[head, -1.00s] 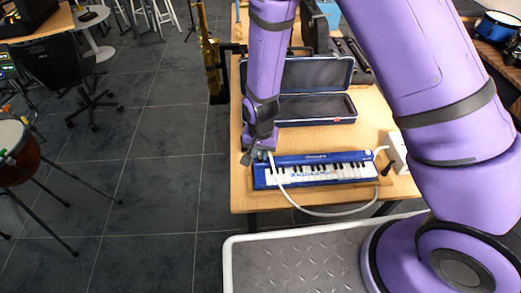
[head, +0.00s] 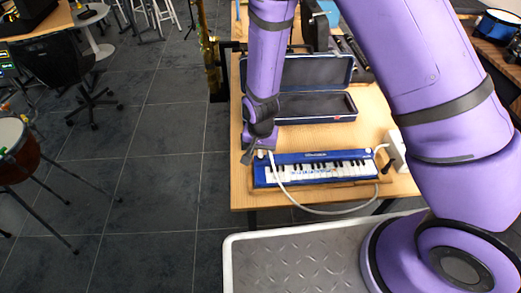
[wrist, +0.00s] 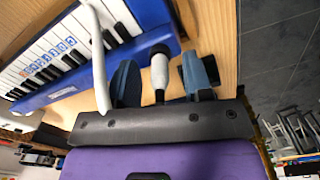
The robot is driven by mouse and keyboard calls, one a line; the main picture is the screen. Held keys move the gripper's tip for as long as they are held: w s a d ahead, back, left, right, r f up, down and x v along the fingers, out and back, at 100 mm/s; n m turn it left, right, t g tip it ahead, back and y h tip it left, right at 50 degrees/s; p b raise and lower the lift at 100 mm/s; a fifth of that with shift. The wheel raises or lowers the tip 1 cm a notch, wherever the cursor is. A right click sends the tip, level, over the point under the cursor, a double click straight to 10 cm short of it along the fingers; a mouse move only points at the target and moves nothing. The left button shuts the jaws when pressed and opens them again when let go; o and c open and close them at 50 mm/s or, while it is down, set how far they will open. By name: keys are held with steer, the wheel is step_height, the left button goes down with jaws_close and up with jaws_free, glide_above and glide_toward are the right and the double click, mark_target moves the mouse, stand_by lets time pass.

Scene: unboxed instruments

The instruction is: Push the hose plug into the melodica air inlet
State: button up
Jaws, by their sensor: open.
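The blue melodica (head: 315,157) with black and white keys lies on the wooden table. Its blue end also shows in the wrist view (wrist: 148,16). The hose plug (wrist: 160,75), a white cylinder with a dark collar, stands at that end. The collar meets the blue case in the picture, but I cannot tell whether it sits inside the air inlet. My gripper (wrist: 160,82) is open, with one blue-grey finger on each side of the plug and visible gaps. In the head view my gripper (head: 247,156) is small at the melodica's left end. The white hose (head: 310,209) loops in front of the melodica.
An open blue case (head: 314,107) lies behind the melodica. A white box (head: 397,150) stands to its right. The table's left edge is close to my gripper, with dark floor beyond. The hose (wrist: 97,60) crosses the wrist view left of the fingers.

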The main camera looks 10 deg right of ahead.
step_height(320, 180, up, 11)
steer(key=shift+f, duration=0.15)
stand_by(0.4)
steer(key=s+d+r+n+t, duration=0.1)
steer(key=d+r, duration=0.3)
steer(key=r, duration=0.3)
steer(key=s+d+r+y, duration=0.1)
steer(key=d+r, duration=0.4)
steer(key=r, duration=0.3)
steer(key=s+d+r+n+t, duration=0.1)
steer(key=d+r, duration=0.3)
steer(key=r, duration=0.3)
steer(key=s+d+r+t, duration=0.1)
steer(key=s+d+r, duration=0.4)
steer(key=s+r, duration=0.1)
steer(key=s+d+r+n+t+h, duration=0.1)
steer(key=s+d+r+t, duration=0.1)
steer(key=s+d+r, duration=0.3)
steer(key=s+d, duration=0.1)
steer(key=s, duration=0.3)
steer(key=shift+s+d+r, duration=0.25)
steer(key=shift+d+r, duration=0.05)
steer(key=shift+r, duration=0.1)
